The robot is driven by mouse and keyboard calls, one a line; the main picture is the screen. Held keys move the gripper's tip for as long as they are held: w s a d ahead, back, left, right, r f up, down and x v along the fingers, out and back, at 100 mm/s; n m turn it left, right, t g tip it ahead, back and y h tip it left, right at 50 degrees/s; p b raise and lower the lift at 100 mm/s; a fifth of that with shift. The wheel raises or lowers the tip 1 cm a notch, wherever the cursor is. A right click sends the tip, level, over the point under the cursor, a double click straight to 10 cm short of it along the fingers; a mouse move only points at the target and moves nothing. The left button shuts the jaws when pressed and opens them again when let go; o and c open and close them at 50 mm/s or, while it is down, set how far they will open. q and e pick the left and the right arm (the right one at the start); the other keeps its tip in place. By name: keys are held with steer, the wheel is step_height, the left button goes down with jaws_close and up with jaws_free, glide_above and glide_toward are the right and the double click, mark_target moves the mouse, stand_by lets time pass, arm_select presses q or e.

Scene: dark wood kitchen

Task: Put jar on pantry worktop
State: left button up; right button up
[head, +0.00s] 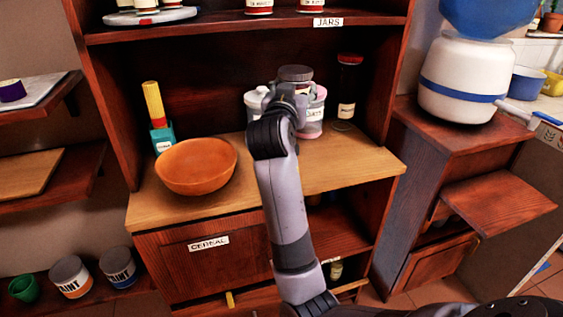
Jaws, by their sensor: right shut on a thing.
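A jar with a grey lid (296,73) shows just above and behind my right gripper (286,92), over the light wood pantry worktop (335,168). My right gripper is shut on this jar; my wrist hides most of its body, and I cannot tell if its base touches the worktop. Close around it are a pale-lidded container (254,98) on the left and a labelled container with pink parts (313,128) on the right. A dark jar (348,88) with a white label stands at the back right of the worktop. My left gripper is out of view.
An orange bowl (197,167) and a teal box with a yellow top (160,128) stand on the worktop's left. The shelf labelled JARS (230,30) is above. Side walls bound the pantry. The worktop's front right is clear.

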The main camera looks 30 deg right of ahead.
step_height(320, 180, down, 17)
steer(key=b, duration=0.3)
steer(key=shift+f, duration=0.2)
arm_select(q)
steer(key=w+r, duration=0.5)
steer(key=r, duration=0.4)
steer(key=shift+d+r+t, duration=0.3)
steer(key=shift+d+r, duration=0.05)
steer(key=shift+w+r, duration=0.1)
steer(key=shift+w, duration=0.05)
arm_select(e)
steer(key=o, duration=1.5)
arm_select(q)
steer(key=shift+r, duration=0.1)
